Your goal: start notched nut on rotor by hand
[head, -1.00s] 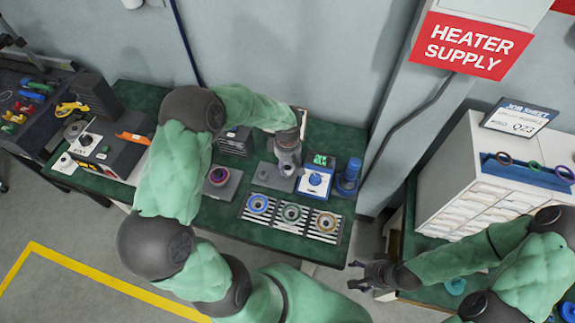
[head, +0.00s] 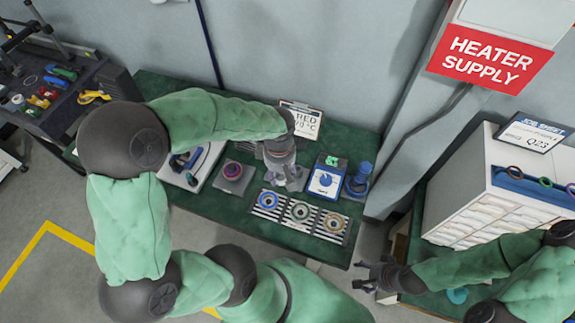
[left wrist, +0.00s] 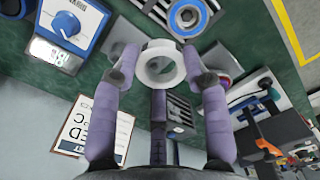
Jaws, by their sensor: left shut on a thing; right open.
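My left gripper (head: 290,180) points down over the bench, just left of the blue-dial device. A grey plate (left wrist: 125,35) shows behind the ring. The rotor cannot be made out clearly; the gripper and ring hide what is below. Whether the ring touches anything beneath it, I cannot tell. My right gripper (head: 368,276) is open and empty, off the bench's right end, above the floor.
A striped mat (head: 325,236) with blue, grey-green and tan rings lies in front of the gripper. A red-purple ring (head: 233,171) sits on a plate to the left. The blue-dial device (head: 325,182) and a blue fixture (head: 358,182) stand at right. A sign (head: 303,119) stands behind.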

